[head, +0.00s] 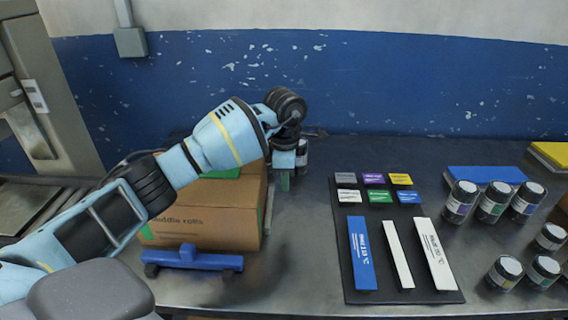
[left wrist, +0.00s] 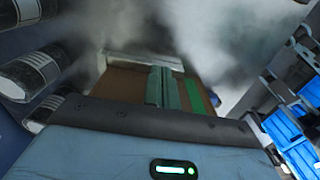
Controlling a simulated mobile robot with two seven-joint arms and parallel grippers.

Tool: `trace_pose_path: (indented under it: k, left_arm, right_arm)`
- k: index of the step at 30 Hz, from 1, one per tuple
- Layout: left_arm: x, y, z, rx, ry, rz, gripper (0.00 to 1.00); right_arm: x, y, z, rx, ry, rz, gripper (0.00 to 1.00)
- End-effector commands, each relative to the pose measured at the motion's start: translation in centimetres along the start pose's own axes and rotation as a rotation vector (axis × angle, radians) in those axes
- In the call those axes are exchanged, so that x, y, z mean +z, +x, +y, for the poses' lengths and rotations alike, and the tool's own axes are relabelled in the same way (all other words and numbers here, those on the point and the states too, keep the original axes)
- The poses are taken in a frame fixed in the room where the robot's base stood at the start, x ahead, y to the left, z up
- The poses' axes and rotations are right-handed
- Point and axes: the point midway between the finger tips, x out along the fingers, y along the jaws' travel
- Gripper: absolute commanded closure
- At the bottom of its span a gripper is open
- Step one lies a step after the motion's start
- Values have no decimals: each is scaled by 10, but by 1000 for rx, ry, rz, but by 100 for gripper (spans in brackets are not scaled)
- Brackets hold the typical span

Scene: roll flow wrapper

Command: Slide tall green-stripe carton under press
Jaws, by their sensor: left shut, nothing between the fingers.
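A brown carton (head: 215,225) with printed lettering and green stripes stands on the metal table, left of centre in the head view. My left arm crosses in front of its upper part and hides much of it. The carton also shows in the left wrist view (left wrist: 125,84), with a green stripe (left wrist: 194,97). My left gripper (head: 284,182) points down beside the carton's right side, shut and empty; I cannot tell whether it touches. Its fingers show in the left wrist view (left wrist: 162,88). A grey machine (head: 60,100) stands at the left; I cannot tell whether it is the press. My right gripper is not in view.
A blue bar with dark feet (head: 192,258) lies in front of the carton. Right of the gripper, a black mat (head: 382,270) holds coloured cards and long strips. Several dark jars (head: 461,200) and a blue block (head: 485,175) stand farther right. Bare table lies between carton and mat.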

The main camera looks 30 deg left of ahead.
Motion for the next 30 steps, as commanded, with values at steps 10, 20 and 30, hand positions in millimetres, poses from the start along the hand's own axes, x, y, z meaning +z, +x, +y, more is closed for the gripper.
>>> trace_pose_path:
  k: [10, 20, 30]
  left_arm:
    - [-34, 10, 0, 2, -1, -2, 100]
    - [-40, 11, 0, 0, 1, -1, 100]
    - [-65, 9, 1, 2, -4, 2, 100]
  right_arm:
    - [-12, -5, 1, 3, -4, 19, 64]
    - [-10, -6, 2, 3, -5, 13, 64]
    - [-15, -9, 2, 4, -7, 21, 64]
